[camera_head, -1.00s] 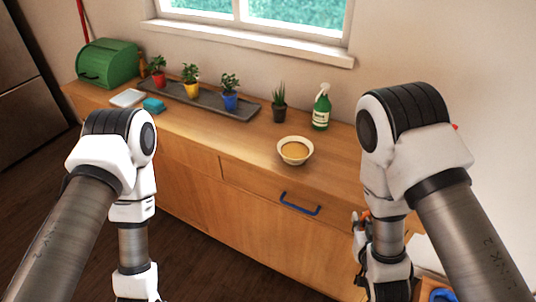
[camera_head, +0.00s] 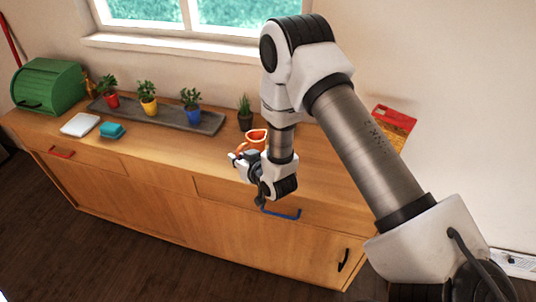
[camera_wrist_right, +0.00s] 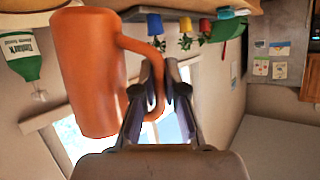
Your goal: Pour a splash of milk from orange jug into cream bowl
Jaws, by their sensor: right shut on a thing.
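The orange jug (camera_head: 257,134) is above the counter in the head view, partly behind my right arm, with its rim facing up. It looks close to upright there. In the right wrist view the jug (camera_wrist_right: 88,75) fills the left side, and the picture is upside down. My right gripper (camera_head: 238,160) is shut on the jug's handle; its fingers (camera_wrist_right: 162,85) pinch the handle loop in the wrist view. The milk inside cannot be seen. My left gripper is out of view.
The wooden counter (camera_head: 170,160) is clear at its front middle. A spiky plant (camera_head: 245,112) stands behind the jug. A tray (camera_head: 205,122) of potted plants lies further left. A red-and-yellow package (camera_head: 394,125) is at the right.

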